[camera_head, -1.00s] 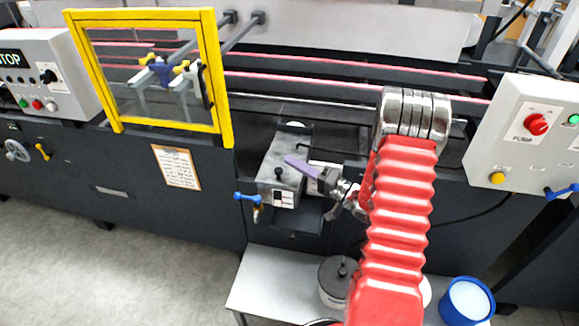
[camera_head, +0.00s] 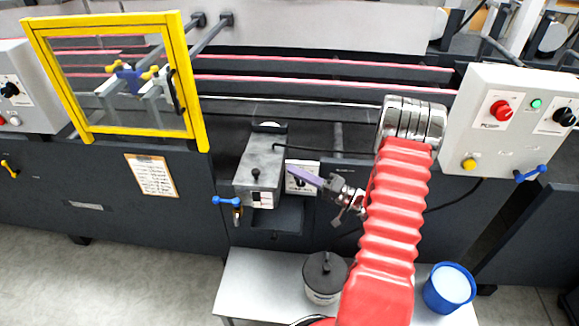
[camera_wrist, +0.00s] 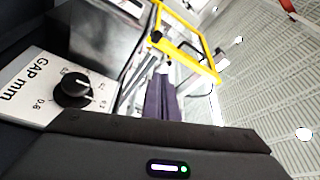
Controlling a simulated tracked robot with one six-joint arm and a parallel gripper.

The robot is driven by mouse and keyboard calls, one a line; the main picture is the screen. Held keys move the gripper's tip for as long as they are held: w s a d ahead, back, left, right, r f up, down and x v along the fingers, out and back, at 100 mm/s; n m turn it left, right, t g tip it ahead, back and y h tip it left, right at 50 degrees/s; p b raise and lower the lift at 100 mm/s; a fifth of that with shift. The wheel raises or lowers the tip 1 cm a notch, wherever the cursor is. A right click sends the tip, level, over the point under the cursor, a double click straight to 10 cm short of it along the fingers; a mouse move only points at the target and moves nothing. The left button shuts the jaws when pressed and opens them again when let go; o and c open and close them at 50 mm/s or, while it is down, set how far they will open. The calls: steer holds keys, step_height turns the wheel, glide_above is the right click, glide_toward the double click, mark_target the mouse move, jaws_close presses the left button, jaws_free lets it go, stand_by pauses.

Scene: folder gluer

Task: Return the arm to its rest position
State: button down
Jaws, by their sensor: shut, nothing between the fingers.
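My gripper (camera_head: 306,177) is at the end of my red-sleeved arm, just right of the grey glue unit (camera_head: 257,174) on the machine front. Its purple fingers are together with nothing between them, pointing left toward the unit. In the wrist view the purple fingers (camera_wrist: 162,100) show closed past the dark gripper body. A white panel marked "GAP mm" with a black knob (camera_wrist: 76,90) lies close at the left of that view. In the head view this panel (camera_head: 302,178) is partly hidden behind the fingers.
A yellow-framed guard (camera_head: 200,110) stands at the upper left. A control box (camera_head: 515,125) with red, green and yellow buttons is at the right. A low table (camera_head: 245,290) below holds a dark-lidded pot (camera_head: 325,275) and a blue tub (camera_head: 449,288). A blue-handled valve (camera_head: 228,201) sticks out.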

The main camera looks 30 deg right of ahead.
steer(key=s+a+r+n+g+y, duration=0.1)
steer(key=s+a+r+n+g, duration=0.15)
steer(key=a+r+g, duration=0.4)
steer(key=s+a+r+n+g, duration=0.1)
steer(key=s+a+n+g, duration=0.2)
steer(key=a, duration=0.7)
steer(key=s+a+r+n+g+y, duration=0.1)
steer(key=s+a+r+g, duration=0.3)
steer(key=a, duration=0.4)
steer(key=s+a+g+h, duration=0.3)
steer(key=s+h, duration=0.2)
steer(key=s, duration=0.3)
steer(key=s+d+r+t+h, duration=0.3)
steer(key=s+r+t+h, duration=0.2)
steer(key=s+r+h, duration=0.1)
steer(key=shift+d+r+h, duration=0.25)
steer(key=shift+r+h, duration=0.25)
steer(key=shift+h, duration=0.2)
steer(key=shift+n, duration=0.25)
